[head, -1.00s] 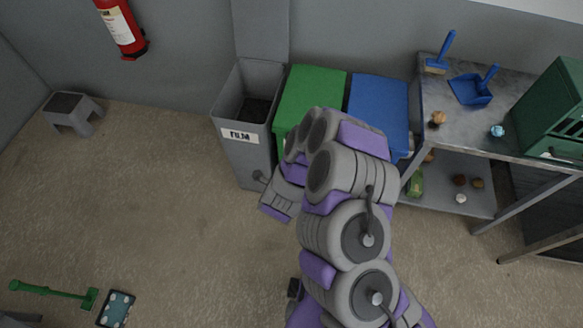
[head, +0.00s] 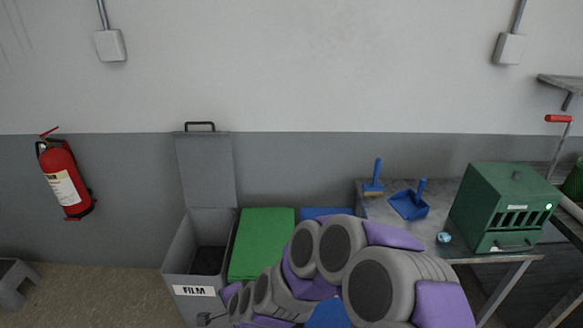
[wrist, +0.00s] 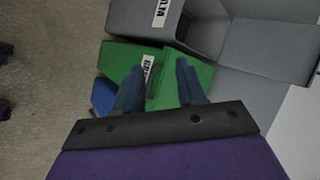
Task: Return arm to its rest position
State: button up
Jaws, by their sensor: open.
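My arm spans the lower middle of the head view, folded in front of the bins; its gripper end is not clearly seen there. In the wrist view my gripper (wrist: 158,88) is open, two dark fingers apart with nothing between them. Beyond the fingers is the green bin (wrist: 165,62), which also shows in the head view (head: 262,240). The grey FILM bin (head: 193,275), its lid raised against the wall, stands left of the green bin. The blue bin (head: 318,213) is mostly hidden behind my arm.
A metal table (head: 450,195) at the right holds a blue brush (head: 374,182), a blue dustpan (head: 410,203), a crumpled blue item (head: 444,237) and a green box (head: 500,212). A fire extinguisher (head: 66,178) hangs at left.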

jog(key=s+d+r+n+g, duration=0.2)
jog(key=s+d+r+n, duration=0.25)
jog(key=r, duration=0.25)
jog(key=s+d+r+n+g+h, duration=0.2)
jog(key=s+d+r, duration=0.1)
jog(key=s+d, duration=0.5)
jog(key=s+d+r+n+g+h, duration=0.1)
jog(key=s+d+r, duration=0.3)
jog(key=s+d, duration=0.5)
jog(key=s+d+r+n+g+h, duration=0.2)
jog(key=s+d+r+n+g, duration=0.1)
jog(key=s+d, duration=0.5)
jog(key=shift+s+d+r+h, duration=0.15)
jog(key=shift+d+r+h, duration=0.15)
jog(key=shift+d, duration=0.35)
